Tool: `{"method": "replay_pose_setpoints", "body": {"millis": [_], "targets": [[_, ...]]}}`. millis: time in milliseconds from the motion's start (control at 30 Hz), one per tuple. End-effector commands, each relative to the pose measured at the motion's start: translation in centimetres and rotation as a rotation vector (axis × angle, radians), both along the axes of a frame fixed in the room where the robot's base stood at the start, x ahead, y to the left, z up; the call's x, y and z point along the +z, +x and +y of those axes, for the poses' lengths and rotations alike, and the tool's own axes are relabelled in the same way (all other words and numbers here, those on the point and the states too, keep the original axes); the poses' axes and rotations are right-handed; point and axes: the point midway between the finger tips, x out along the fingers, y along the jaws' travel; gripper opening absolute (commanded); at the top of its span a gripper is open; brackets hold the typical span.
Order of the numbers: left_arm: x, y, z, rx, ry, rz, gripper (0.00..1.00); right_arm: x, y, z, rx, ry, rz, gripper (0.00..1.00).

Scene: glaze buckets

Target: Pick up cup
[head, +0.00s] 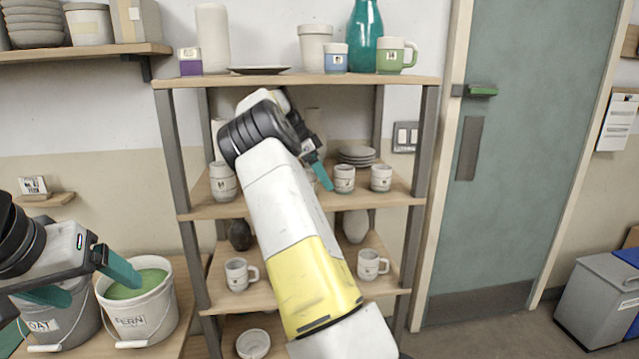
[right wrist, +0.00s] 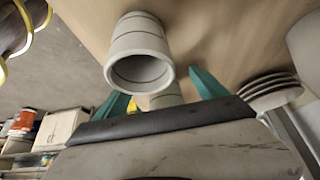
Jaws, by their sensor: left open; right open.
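Several pale grey cups stand on the shelf unit's middle board: one (head: 344,178) just right of my right gripper, another (head: 381,177) further right, and one (head: 223,182) left of my arm. My right gripper (head: 320,174) is open over that board, partly hidden by its own arm. In the right wrist view, a grey ringed cup (right wrist: 140,48) shows its open mouth close by, and a second cup (right wrist: 166,97) shows between the open fingers (right wrist: 160,85). Neither is visibly gripped. My left gripper (head: 100,288) is open by the glaze buckets at lower left.
Two handled mugs (head: 240,274) (head: 371,265) stand on the board below. Stacked plates (head: 357,154) sit behind the cups. The top board (head: 290,81) holds a teal bottle (head: 365,38) and a green mug (head: 391,56). A green-glaze bucket (head: 140,310) stands at lower left.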

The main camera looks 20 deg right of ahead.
Motion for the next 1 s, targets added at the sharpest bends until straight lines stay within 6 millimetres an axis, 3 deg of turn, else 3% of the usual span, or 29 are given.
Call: {"method": "replay_pose_setpoints", "body": {"millis": [367, 633, 933, 1000], "targets": [[0.0, 0.0, 0.0, 0.000, 0.000, 0.000, 0.83, 0.0, -0.7, -2.8, -0.002, -0.001, -0.001, 0.82], [0.0, 0.0, 0.0, 0.000, 0.000, 0.000, 0.83, 0.0, -1.8, -7.2, -0.002, -0.001, 0.000, 0.82], [0.0, 0.0, 0.0, 0.000, 0.000, 0.000, 0.83, -1.0, -1.8, -7.7, 0.000, 0.000, -0.001, 0.82], [0.0, 0.0, 0.0, 0.000, 0.000, 0.000, 0.83, -1.0, -1.8, -7.7, 0.000, -0.001, -0.001, 0.72]]}}
